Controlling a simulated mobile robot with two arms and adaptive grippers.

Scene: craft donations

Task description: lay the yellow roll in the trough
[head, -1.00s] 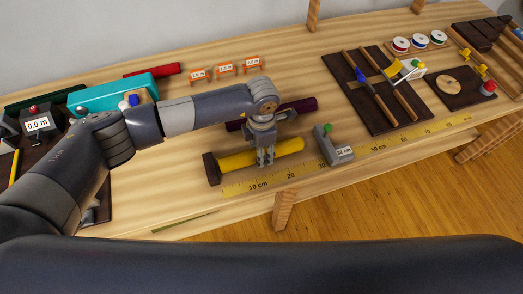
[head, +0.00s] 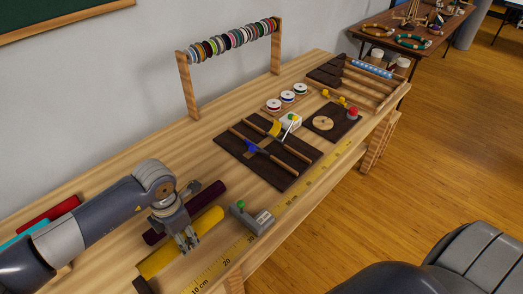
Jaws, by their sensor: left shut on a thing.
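The yellow roll (head: 160,261) lies along the near left part of the workbench, beside the ruler strip. My left gripper (head: 188,246) is over the roll, its fingers shut on it near the middle. The roll looks level and at or close to the bench top; a small gap under it cannot be told. A slatted wooden rack (head: 378,94) at the bench's far end has long channels, and a blue patterned roll (head: 372,69) lies in its back one. It may be the trough, but I cannot tell for sure. My right gripper is not in view.
A dark purple roll (head: 206,197) lies just behind the yellow one. A dark board with two wooden rods (head: 233,156), spools (head: 287,96) and a tall ribbon stand (head: 187,88) lie between my gripper and the rack.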

